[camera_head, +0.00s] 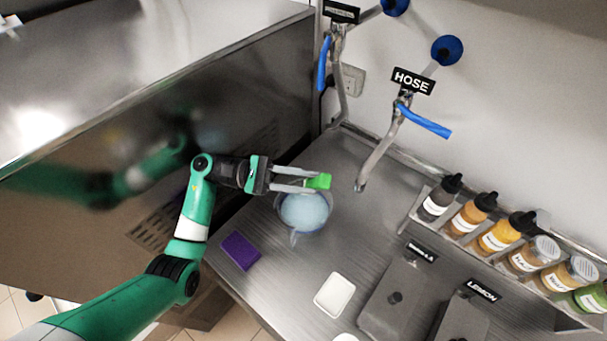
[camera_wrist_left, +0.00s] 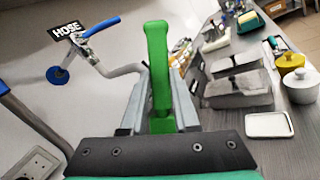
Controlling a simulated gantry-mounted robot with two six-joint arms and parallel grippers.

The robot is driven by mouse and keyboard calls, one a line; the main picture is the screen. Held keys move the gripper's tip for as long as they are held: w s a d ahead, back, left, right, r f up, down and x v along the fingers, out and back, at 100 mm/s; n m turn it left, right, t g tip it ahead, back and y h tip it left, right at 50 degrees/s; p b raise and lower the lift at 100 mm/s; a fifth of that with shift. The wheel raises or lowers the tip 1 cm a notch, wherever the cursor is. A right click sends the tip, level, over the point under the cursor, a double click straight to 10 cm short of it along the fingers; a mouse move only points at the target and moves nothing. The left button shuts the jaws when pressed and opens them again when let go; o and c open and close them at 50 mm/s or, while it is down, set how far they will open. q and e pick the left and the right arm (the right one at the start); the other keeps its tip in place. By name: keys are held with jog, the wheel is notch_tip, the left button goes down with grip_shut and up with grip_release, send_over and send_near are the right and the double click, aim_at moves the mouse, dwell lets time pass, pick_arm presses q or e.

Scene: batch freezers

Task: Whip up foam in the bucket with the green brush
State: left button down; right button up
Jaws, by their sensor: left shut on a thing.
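My left gripper (camera_head: 296,181) is shut on the green brush (camera_head: 319,181) and holds it over the far rim of the bucket. The brush's green handle (camera_wrist_left: 157,70) stands between the fingers in the left wrist view. The bucket (camera_head: 296,236) is a clear jug-like container on the metal counter, with pale blue liquid or foam (camera_head: 305,211) inside. I cannot tell whether the lower part of the brush touches the liquid, as it is hidden. My right gripper is in neither view.
A purple sponge (camera_head: 240,251) and a white tray (camera_head: 334,295) lie near the counter's front edge. A HOSE tap (camera_head: 376,158) stands behind the bucket. Several sauce bottles (camera_head: 498,236) and lidded grey containers (camera_head: 396,297) are at the right. A large steel freezer side (camera_head: 150,130) rises at the left.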

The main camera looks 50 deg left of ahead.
pick_arm(q)
jog(key=shift+s+d+f+p, duration=0.8)
jog(key=shift+d+f+p, duration=0.15)
jog(key=shift+d+f, duration=0.95)
jog(key=w+a+f+b, duration=0.1)
jog(key=a+f+b, duration=0.3)
jog(key=f+b, duration=0.4)
jog(key=shift+w+a+f+b, duration=0.3)
jog(key=shift+w+f+b, duration=0.1)
jog(key=shift+b, duration=3.2)
